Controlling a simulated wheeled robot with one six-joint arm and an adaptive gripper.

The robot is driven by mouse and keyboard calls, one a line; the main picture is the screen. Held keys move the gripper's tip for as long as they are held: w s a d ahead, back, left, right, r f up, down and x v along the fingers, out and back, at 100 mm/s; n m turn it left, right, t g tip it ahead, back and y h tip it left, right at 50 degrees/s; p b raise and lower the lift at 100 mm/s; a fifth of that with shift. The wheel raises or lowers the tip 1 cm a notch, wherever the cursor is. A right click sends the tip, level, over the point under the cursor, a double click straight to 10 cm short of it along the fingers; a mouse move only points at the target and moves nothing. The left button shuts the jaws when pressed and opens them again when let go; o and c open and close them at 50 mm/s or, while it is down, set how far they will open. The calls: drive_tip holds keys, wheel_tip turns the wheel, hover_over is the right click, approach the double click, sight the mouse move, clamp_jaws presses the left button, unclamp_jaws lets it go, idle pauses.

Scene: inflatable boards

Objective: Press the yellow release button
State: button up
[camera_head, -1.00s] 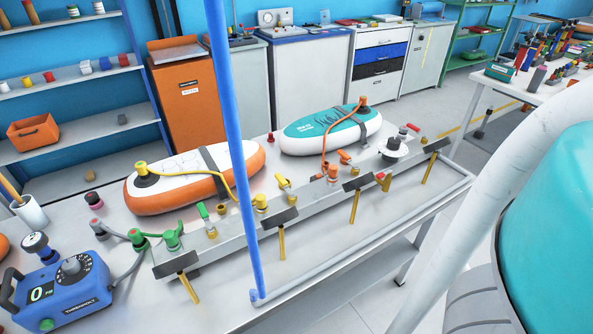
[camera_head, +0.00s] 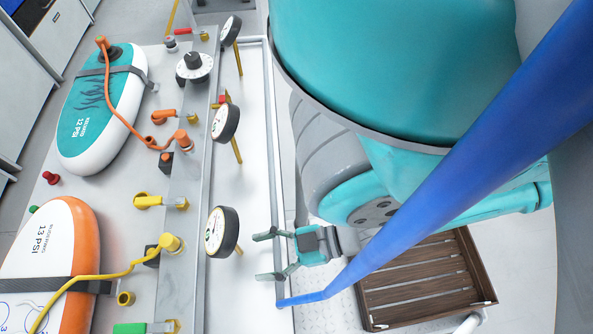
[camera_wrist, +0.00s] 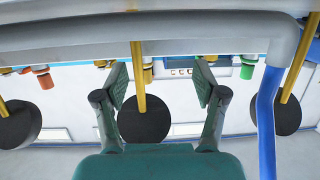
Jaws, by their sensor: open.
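On the bench in the head view, a yellow lever valve (camera_head: 148,201) and a yellow plug (camera_head: 171,242) with a yellow hose sit along the metal rail. A small round yellow piece (camera_head: 125,298) lies lower left. I cannot tell which yellow part is the release button. My gripper (camera_head: 267,256) is open and empty at the bench's right edge, apart from these parts and right of the lowest gauge (camera_head: 221,232). In the wrist view, my open gripper (camera_wrist: 160,75) frames a dark gauge back (camera_wrist: 143,119) and a yellow post (camera_wrist: 138,70).
The metal rail (camera_head: 187,200) and several gauges on yellow posts stand between my gripper and the yellow parts. A blue pole (camera_head: 301,298) rises at the bench corner. A teal board (camera_head: 88,125) and an orange-edged board (camera_head: 40,240) lie left. A slatted wooden crate (camera_head: 420,285) stands lower right.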

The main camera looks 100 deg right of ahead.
drive_tip(key=shift+s, duration=0.15)
drive_tip(key=shift+s+d, duration=0.1)
drive_tip(key=shift+s, duration=0.1)
drive_tip(key=shift+w, duration=0.25)
drive_tip(key=c, duration=0.7)
clamp_jaws()
drive_tip(key=shift+s, duration=0.1)
